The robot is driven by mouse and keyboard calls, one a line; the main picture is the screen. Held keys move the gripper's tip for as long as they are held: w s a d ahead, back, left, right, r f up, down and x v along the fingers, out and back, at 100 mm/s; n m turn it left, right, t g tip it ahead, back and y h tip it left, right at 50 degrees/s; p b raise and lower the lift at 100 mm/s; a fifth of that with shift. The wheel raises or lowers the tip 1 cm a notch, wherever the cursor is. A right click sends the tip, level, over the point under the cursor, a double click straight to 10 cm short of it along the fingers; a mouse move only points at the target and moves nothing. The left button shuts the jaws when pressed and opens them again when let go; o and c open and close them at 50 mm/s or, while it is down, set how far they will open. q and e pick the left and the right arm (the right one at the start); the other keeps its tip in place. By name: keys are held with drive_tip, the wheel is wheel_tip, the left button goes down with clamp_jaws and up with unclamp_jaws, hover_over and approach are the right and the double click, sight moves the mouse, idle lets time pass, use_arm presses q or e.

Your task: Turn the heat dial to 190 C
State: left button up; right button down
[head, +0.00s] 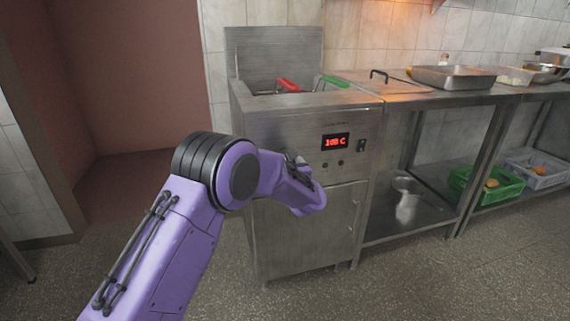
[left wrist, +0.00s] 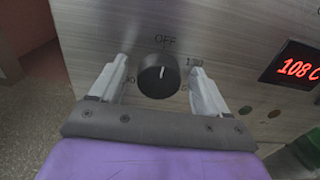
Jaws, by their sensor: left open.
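The heat dial is a round black knob (left wrist: 158,75) on the steel front panel of the fryer (head: 285,125), with a pale pointer mark aimed up near the OFF label. The red display reads 108 C in the left wrist view (left wrist: 297,66) and also shows in the head view (head: 336,142). My left gripper (left wrist: 160,84) is open, with one finger on each side of the dial; whether the fingers touch it I cannot tell. In the head view my left gripper (head: 299,168) is at the panel, and my arm hides the dial. My right gripper is not in view.
Baskets with a red handle (head: 287,85) and a green handle (head: 333,81) rest in the fryer top. A steel counter (head: 420,97) adjoins on the right.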

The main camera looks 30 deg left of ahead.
use_arm(q)
drive_tip(key=c, duration=1)
